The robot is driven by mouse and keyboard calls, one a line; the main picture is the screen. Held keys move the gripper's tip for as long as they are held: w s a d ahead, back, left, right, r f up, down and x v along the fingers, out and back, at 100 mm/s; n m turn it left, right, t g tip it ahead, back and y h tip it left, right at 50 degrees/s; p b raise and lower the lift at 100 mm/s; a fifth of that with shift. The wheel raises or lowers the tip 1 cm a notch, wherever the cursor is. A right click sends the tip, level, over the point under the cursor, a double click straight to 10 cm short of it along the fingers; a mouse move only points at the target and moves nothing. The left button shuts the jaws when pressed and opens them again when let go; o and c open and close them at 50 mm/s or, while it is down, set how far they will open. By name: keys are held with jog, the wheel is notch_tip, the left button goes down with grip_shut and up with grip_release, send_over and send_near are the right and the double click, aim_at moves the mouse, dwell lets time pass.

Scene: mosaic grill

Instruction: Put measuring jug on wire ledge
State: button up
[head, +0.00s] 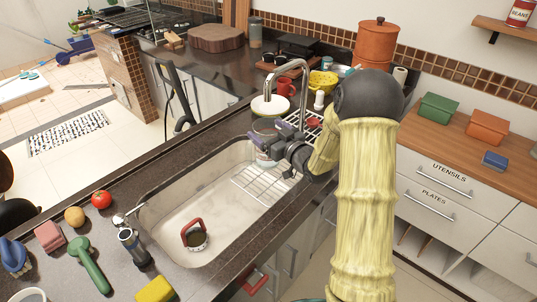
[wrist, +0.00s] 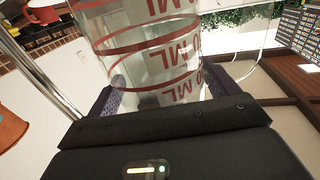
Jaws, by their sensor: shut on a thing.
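The measuring jug is clear with red bands and red "ML" lettering; it fills the upper middle of the wrist view (wrist: 150,48). In the head view the jug (head: 266,127) is small and partly hidden by my gripper (head: 266,146). My gripper is shut on the jug and holds it above the far end of the sink. A wire ledge (head: 262,186) of thin pale bars lies across the far right part of the sink, below and near my gripper. I cannot tell the exact height of the jug above it.
The sink (head: 190,198) holds a red-handled round item (head: 195,236). A curved tap (head: 306,82) stands close behind the jug. A tomato (head: 101,199) and green brush (head: 88,264) lie on the left counter.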

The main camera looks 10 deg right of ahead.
jog(key=shift+f, duration=1.15)
jog(key=shift+w+f+p, duration=0.1)
jog(key=shift+f+p, duration=0.2)
jog(key=shift+f, duration=1.65)
jog(key=o, duration=1.3)
jog(key=shift+f, duration=0.15)
jog(key=shift+c, duration=0.2)
jog(key=shift+d, duration=0.1)
jog(key=b+v, duration=0.2)
jog(key=v, duration=1)
jog(key=shift+b, duration=0.35)
